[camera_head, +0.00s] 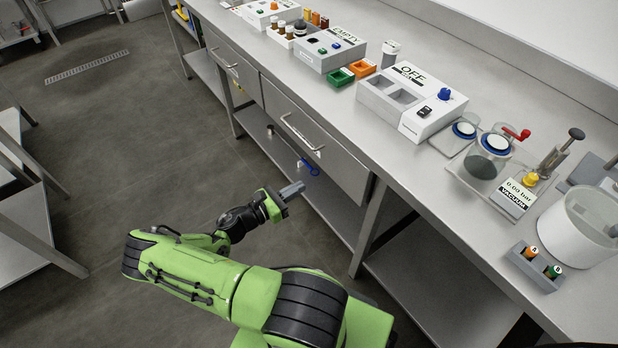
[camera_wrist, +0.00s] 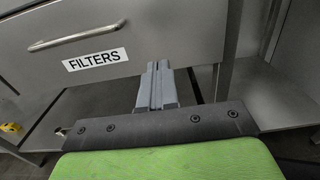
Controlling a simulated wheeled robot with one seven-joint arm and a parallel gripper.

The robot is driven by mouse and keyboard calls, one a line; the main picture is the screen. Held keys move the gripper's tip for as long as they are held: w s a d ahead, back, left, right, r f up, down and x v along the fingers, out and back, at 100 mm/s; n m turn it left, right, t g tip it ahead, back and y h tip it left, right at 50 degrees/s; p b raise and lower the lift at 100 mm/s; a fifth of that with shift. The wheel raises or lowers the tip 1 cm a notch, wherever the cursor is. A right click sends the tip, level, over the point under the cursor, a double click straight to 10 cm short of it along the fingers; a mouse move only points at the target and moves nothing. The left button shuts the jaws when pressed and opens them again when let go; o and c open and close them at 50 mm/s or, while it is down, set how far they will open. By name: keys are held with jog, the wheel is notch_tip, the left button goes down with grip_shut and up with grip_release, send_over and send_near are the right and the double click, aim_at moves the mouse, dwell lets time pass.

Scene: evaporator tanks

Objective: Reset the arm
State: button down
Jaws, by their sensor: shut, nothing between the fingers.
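My green arm reaches from the bottom of the head view up and to the left, over the floor in front of the bench. My gripper (camera_head: 299,188) is at its end, below the bench's drawer front, and holds nothing. In the wrist view my gripper (camera_wrist: 157,68) has its two grey fingers together, in front of the lower edge of a drawer (camera_wrist: 180,30). The drawer has a bar handle and a label reading FILTERS. The fingers appear apart from the drawer, though the exact gap is hard to tell.
The steel bench (camera_head: 490,230) carries a white box marked OFF (camera_head: 405,120), a vacuum unit (camera_head: 515,197) and a white-walled tank (camera_head: 580,225). A lower shelf (camera_head: 325,205) holds a blue item (camera_head: 309,167). Open floor (camera_head: 120,140) lies left of the arm.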

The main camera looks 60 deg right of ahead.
jog(key=shift+v, duration=1.1)
jog(key=shift+w, duration=0.1)
